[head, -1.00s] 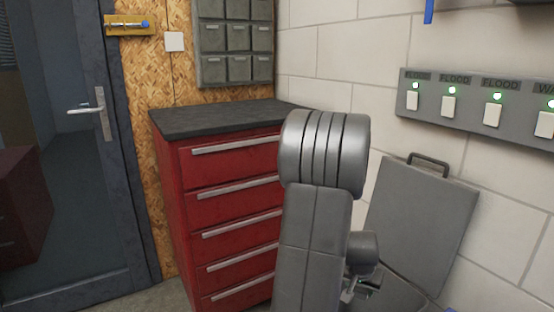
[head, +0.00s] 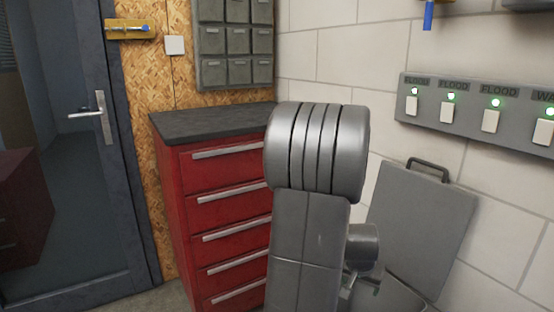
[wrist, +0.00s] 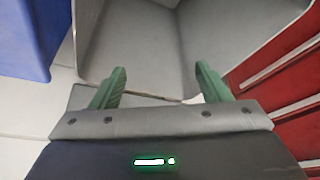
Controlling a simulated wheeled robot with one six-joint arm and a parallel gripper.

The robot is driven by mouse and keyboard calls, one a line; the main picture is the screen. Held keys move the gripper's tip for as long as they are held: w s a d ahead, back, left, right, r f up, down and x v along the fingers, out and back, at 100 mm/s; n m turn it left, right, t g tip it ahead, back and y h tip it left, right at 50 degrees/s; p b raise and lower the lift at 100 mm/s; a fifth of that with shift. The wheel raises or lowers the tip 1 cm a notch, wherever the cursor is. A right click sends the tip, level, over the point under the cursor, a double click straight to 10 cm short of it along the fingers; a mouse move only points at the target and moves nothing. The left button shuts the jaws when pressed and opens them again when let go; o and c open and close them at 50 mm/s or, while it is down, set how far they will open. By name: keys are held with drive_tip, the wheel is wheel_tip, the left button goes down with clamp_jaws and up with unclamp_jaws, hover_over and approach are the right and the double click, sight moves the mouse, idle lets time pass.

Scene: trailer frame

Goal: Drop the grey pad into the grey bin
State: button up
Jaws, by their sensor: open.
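My gripper (wrist: 160,85) shows in the wrist view with its two green fingers spread apart. No object is clearly held between them. A grey open bin (wrist: 130,45) fills the top middle of the wrist view, beyond the fingertips, and its inner walls and a corner show. I cannot make out the grey pad for certain in either view.
Red drawers (wrist: 285,75) stand right of the bin, and a blue bin (wrist: 25,35) left. In the head view, a red cabinet (head: 228,165) stands left of my arm. A grey panel with a handle (head: 420,225) leans by the wall under a switch panel (head: 470,115).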

drive_tip(key=p+v, duration=0.2)
drive_tip(key=v, duration=0.7)
drive_tip(key=shift+w+f, duration=0.1)
drive_tip(key=w+b+x, duration=0.1)
drive_tip(key=x, duration=0.9)
drive_tip(key=shift+d, duration=0.4)
drive_tip(key=shift+w, duration=0.1)
